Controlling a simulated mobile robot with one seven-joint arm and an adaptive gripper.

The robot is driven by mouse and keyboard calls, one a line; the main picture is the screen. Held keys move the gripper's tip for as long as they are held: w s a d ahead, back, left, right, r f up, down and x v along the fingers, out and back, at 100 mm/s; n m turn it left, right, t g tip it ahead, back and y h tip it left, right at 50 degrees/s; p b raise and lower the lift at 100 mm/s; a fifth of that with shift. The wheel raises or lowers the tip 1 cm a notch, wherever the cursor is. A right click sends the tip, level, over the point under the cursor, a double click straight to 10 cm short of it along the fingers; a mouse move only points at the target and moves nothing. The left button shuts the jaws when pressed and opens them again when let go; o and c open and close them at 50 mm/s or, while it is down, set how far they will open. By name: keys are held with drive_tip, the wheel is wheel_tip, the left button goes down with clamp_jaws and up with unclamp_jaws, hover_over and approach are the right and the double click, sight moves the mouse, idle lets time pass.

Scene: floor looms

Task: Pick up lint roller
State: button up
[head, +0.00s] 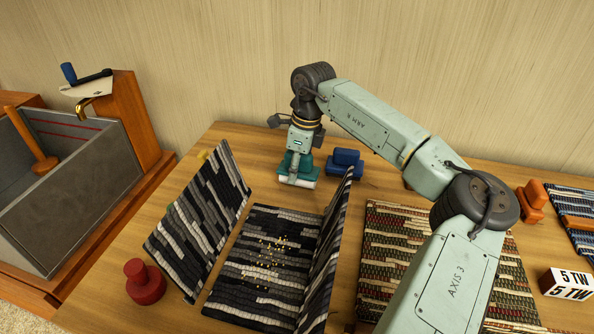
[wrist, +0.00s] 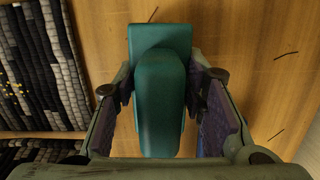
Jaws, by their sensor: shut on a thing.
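The lint roller (head: 299,181), teal with a pale roller along its lower edge, is at the back of the wooden table. My gripper (head: 299,157) comes down on it from above and is shut on it. In the wrist view, the teal body (wrist: 160,95) is between the two fingers of my gripper (wrist: 162,100), with one finger along each side. The roller is at or very near the tabletop; I cannot tell if it touches. Its pale underside is hidden in the wrist view.
A blue object (head: 345,164) stands close right of the roller. In front, a dark woven mat (head: 255,290) with yellow crumbs lies between two raised woven panels (head: 200,220). A red knob-shaped object (head: 144,282) is front left. A patterned mat (head: 385,240) lies right, partly behind my arm.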

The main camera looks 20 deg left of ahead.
drive_tip(key=shift+r, duration=0.35)
wheel_tip(320, 180, up, 2)
drive_tip(key=shift+r+b, duration=0.1)
drive_tip(key=shift+b, duration=0.65)
drive_tip(key=s+b, duration=0.1)
drive_tip(key=s, duration=0.4)
drive_tip(key=s+d+r+b, duration=0.1)
drive_tip(key=s+b, duration=0.1)
drive_tip(key=s, duration=0.3)
drive_tip(key=s+b, duration=0.2)
drive_tip(key=s, duration=0.4)
drive_tip(key=shift+d+r, duration=0.2)
drive_tip(key=shift+r, duration=0.15)
drive_tip(key=o, duration=0.7)
drive_tip(key=c, duration=0.5)
